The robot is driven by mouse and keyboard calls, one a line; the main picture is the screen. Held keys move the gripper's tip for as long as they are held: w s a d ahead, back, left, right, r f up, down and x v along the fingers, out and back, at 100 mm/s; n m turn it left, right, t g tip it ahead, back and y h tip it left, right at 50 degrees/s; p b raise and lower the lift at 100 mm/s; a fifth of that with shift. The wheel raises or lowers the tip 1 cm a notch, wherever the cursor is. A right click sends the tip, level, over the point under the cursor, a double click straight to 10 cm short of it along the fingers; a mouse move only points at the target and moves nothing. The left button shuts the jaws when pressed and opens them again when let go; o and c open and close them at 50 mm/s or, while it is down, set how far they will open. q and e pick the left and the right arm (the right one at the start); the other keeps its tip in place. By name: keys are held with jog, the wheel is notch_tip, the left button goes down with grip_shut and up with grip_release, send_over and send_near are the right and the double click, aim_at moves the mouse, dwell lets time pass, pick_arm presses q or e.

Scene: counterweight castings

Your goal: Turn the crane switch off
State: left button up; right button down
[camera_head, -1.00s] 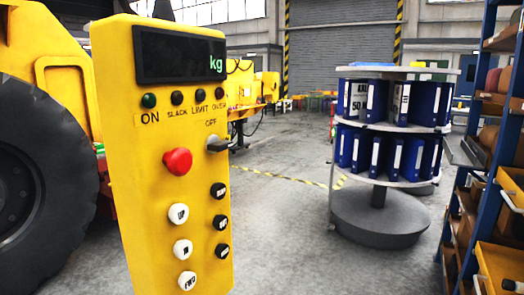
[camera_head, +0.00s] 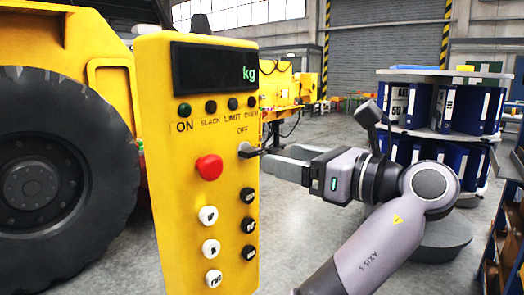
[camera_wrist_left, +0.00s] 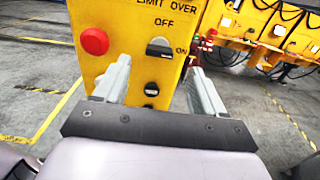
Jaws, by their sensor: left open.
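The yellow crane control box (camera_head: 172,200) stands upright at the left of centre in the head view. Its switch (camera_head: 245,150) is a dark knob below the OFF label, with its lever pointing right. In the left wrist view the switch (camera_wrist_left: 160,47) lies ahead, with OFF above it and ON to its right; the lever points towards ON. My left gripper (camera_head: 278,162) is open and empty, at the right side of the box close to the switch. In the wrist view its fingers (camera_wrist_left: 158,68) spread to either side of the switch; I see no contact. My right gripper is not in view.
A red button (camera_head: 209,167) and several white and black push buttons sit on the same face. A large vehicle wheel (camera_head: 55,190) stands at the left. A round rack of blue binders (camera_head: 455,110) stands behind my arm, and shelving (camera_head: 508,220) at the right.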

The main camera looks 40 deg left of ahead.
aim_at(257, 151)
pick_arm(q)
jog(key=shift+w+a+p, duration=0.15)
jog(key=shift+a+p, duration=0.2)
jog(key=shift+a, duration=1.45)
jog(key=shift+w+a+p, duration=0.15)
jog(key=shift+a+p, duration=0.15)
jog(key=shift+a, duration=1.45)
jog(key=c, duration=1.1)
